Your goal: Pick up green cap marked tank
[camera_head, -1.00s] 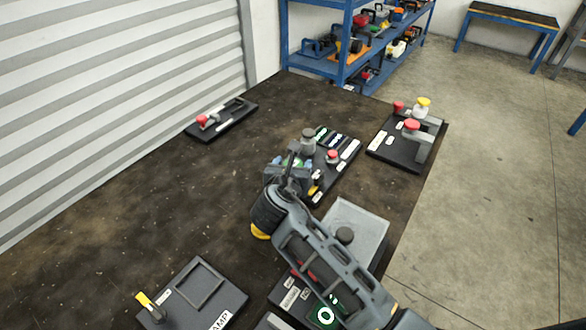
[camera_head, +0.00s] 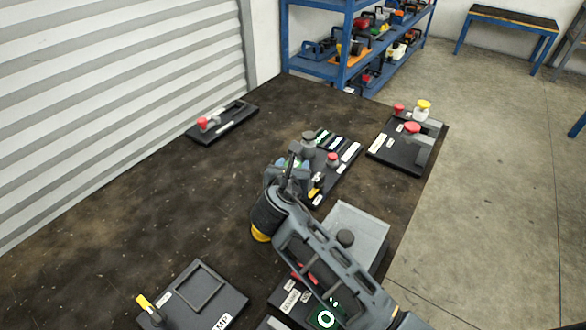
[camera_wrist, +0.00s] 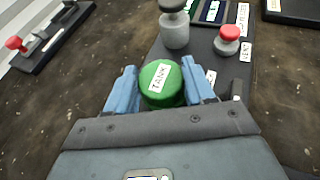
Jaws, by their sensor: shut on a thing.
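The green cap marked TANK (camera_wrist: 161,84) is a round green knob with a white label on top, in the middle of the wrist view. My gripper (camera_wrist: 161,92) has its two blue fingers on either side of the cap and is shut on it. In the head view my gripper (camera_head: 290,170) is over the left edge of the black board (camera_head: 340,178), and the cap is mostly hidden there by the gripper. Whether the cap is still seated on its base cannot be told.
A grey knob (camera_wrist: 174,28) and a red knob (camera_wrist: 228,38) stand close beyond the cap on the board. A grey box (camera_head: 358,228) stands under my arm. Another board with a red knob (camera_head: 204,123) lies at the back left. The table's left middle is clear.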

